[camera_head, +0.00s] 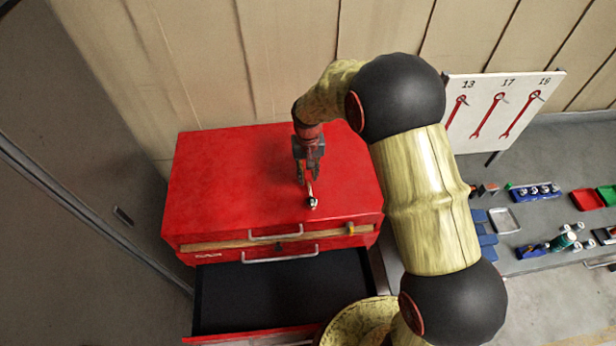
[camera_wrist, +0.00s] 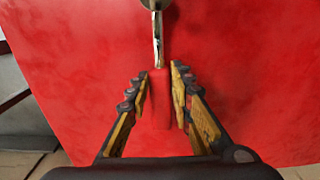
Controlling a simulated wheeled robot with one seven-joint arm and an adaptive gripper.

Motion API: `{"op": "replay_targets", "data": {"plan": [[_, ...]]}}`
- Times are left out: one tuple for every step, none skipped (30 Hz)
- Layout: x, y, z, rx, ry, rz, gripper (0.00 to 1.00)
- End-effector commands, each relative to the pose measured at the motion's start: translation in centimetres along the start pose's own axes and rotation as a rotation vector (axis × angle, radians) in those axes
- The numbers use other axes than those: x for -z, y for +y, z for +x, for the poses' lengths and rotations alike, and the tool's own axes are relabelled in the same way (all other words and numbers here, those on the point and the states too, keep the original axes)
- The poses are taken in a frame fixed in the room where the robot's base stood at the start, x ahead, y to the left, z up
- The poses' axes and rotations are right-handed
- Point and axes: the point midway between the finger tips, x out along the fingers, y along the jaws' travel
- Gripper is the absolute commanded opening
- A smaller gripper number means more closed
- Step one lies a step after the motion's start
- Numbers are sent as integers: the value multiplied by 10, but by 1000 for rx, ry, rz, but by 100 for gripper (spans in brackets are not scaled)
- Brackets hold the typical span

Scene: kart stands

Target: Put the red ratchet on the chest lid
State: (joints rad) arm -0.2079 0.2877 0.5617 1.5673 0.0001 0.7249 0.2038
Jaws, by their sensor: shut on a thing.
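The red tool chest lid (camera_head: 240,180) is a broad flat red surface left of centre in the head view, and it fills most of the wrist view (camera_wrist: 75,65). My gripper (camera_head: 307,178) is over the lid, right of its middle, pointing down. It is shut on the red handle of the ratchet (camera_wrist: 160,95). The ratchet's silver shaft and round head point away from the gripper in the wrist view; the head end (camera_head: 312,203) shows near the lid's front in the head view. I cannot tell whether the ratchet touches the lid.
An open black-lined drawer (camera_head: 280,290) sticks out below the lid. A grey bench at right holds blue trays (camera_head: 535,192), a green and red bin (camera_head: 588,199) and small tools. A white board with red wrenches (camera_head: 503,105) stands behind. The lid's left part is bare.

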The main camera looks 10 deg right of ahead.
Motion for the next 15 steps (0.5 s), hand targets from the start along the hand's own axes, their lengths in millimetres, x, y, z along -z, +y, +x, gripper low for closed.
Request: {"op": "replay_targets", "data": {"plan": [[-1, 0, 7, 0, -3, 0, 0], [-1, 0, 11, 0, -2, 0, 0], [0, 0, 15, 0, -2, 0, 0], [0, 0, 17, 0, 0, 0, 0], [0, 0, 18, 0, 1, 0, 0], [0, 0, 18, 0, 2, 0, 0], [0, 0, 18, 0, 2, 0, 0], [0, 0, 18, 0, 2, 0, 0], [0, 0, 18, 0, 2, 0, 0], [0, 0, 18, 0, 2, 0, 0], [0, 0, 18, 0, 1, 0, 0], [0, 0, 19, 0, 1, 0, 0], [0, 0, 20, 0, 1, 0, 0], [0, 0, 21, 0, 1, 0, 0], [0, 0, 22, 0, 1, 0, 0]]}}
